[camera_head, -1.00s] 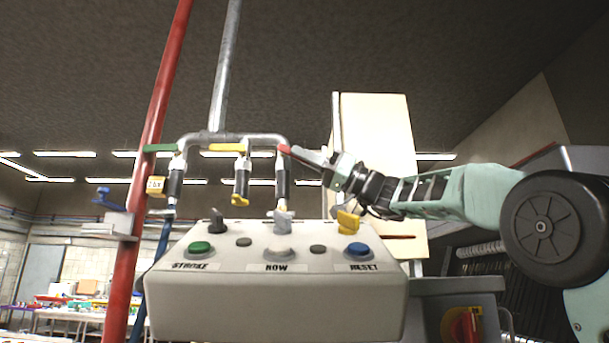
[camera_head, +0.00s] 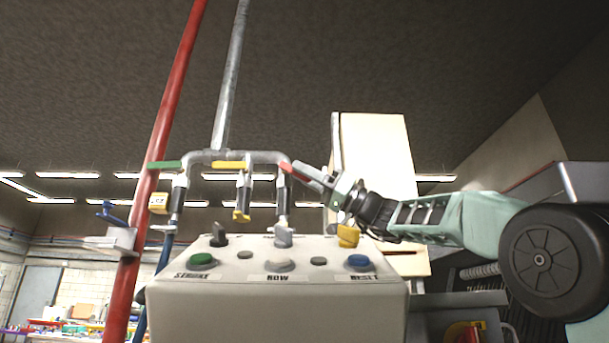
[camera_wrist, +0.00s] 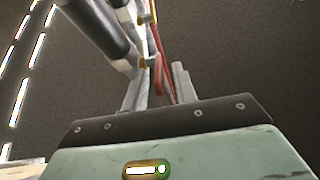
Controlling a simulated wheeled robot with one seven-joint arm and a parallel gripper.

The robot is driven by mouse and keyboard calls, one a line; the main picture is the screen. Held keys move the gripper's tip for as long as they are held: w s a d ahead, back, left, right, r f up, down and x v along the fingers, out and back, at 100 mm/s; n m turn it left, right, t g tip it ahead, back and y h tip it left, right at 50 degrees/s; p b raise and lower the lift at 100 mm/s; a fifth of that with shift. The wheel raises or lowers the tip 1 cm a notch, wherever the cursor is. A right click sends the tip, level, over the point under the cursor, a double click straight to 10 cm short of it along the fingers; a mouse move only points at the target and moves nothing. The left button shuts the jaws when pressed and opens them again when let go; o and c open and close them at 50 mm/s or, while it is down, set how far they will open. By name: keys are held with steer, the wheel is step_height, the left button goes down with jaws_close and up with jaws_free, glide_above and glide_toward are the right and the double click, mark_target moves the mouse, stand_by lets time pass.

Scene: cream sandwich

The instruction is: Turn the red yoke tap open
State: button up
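The red yoke tap handle (camera_head: 286,167) is at the right end of the grey overhead pipe, above a black-sleeved outlet. My gripper (camera_head: 306,174) reaches it from the right, its fingertips at the handle's right end. In the wrist view my gripper (camera_wrist: 160,82) has its two fingers apart, with a gap between them. The red handle (camera_wrist: 158,78) shows in that gap, nearer the left finger. I cannot tell whether either finger touches it. The right part of the handle is hidden by the fingers in the head view.
A green handle (camera_head: 164,165) and a yellow handle (camera_head: 229,165) are on the same pipe to the left. A control box (camera_head: 277,307) with buttons and switches stands below. A red pipe (camera_head: 150,180) rises at left. A cream panel (camera_head: 378,150) is behind my gripper.

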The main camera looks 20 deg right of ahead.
steer(key=shift+s+d+f+b, duration=0.1)
steer(key=shift+d+f+b, duration=0.15)
steer(key=shift+b, duration=0.1)
steer(key=s+d+f+b, duration=0.1)
steer(key=s+d+b, duration=0.3)
steer(key=d, duration=0.9)
steer(key=shift+s+d, duration=0.2)
